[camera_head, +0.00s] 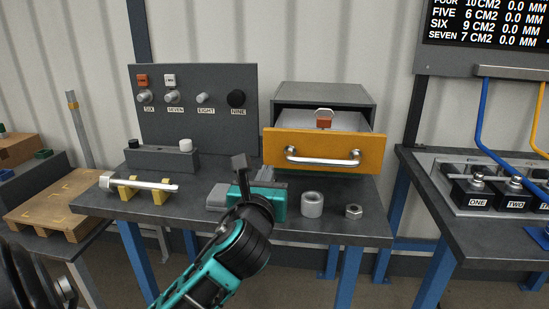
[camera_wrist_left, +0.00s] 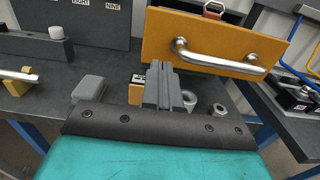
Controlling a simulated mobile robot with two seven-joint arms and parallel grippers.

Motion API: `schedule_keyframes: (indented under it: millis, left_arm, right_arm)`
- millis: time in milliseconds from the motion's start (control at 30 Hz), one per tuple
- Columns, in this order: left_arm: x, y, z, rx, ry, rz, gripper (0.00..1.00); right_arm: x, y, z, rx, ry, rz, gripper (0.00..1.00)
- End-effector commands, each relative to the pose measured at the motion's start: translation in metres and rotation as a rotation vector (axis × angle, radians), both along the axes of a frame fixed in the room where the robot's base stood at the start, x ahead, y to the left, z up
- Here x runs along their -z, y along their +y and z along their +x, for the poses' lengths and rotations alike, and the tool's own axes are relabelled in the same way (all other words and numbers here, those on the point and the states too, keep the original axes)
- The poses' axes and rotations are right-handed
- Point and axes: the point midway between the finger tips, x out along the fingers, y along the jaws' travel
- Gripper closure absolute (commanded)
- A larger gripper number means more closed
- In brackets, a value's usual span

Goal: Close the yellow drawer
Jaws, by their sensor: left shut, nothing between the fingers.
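The yellow drawer (camera_head: 323,151) is pulled out of its grey cabinet (camera_head: 325,94) on the dark table. Its front has a silver bar handle (camera_head: 322,157), and a small red-and-silver object (camera_head: 324,118) shows above the front's top edge. In the left wrist view the drawer front (camera_wrist_left: 214,45) and handle (camera_wrist_left: 220,58) lie ahead, to the upper right. My left gripper (camera_head: 239,163) is shut and empty, left of the drawer front; its fingers also show in the left wrist view (camera_wrist_left: 160,66). They look apart from the drawer. My right gripper is not in view.
A metal ring (camera_head: 312,204) and a nut (camera_head: 353,211) stand on the table below the drawer. A silver bolt (camera_head: 139,184) rests on yellow supports at left. A knob panel (camera_head: 195,104) stands behind. The right table holds a tray of black couplers (camera_head: 480,188).

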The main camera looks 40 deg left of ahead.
Motion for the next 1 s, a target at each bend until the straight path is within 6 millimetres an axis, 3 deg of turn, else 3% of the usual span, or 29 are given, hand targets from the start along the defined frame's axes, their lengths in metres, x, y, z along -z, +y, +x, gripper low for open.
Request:
schedule_keyframes:
  millis: [200,433,600,1000]
  left_arm:
    - [0.001,0.026,0.042,-0.003,-0.002,-0.002,1.00]
    - [0.001,0.044,0.071,-0.001,-0.001,-0.003,1.00]
    - [0.001,0.049,0.081,0.001,0.000,-0.002,1.00]
    - [0.000,0.050,0.082,0.001,0.000,-0.002,1.00]
  right_arm:
    - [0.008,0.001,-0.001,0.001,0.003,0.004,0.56]
    - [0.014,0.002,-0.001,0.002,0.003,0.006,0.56]
    - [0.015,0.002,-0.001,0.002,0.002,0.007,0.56]
    - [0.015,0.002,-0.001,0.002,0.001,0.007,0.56]
